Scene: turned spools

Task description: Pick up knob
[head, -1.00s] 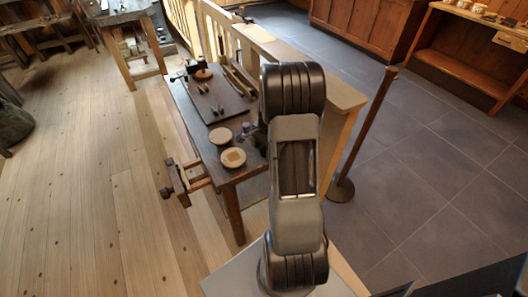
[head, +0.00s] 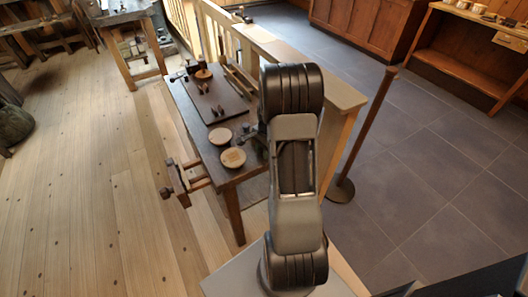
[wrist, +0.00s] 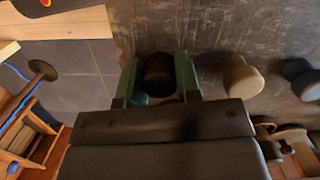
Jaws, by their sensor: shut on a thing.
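A dark, rounded knob (wrist: 159,70) sits between the two green fingers of my gripper (wrist: 158,84) in the wrist view. The gripper is shut on it, with a finger against each side. Its lower part is hidden between the fingers. A pale knob (wrist: 241,76) and another dark knob (wrist: 301,78) stand to the right, apart from the gripper. In the head view my gripper (head: 250,142) is over the near end of the dark workbench, mostly hidden by my arm, and the held knob cannot be made out.
A dark board (head: 208,96) with small pieces lies farther back. A wooden post (head: 365,135) stands to the right on tiled floor.

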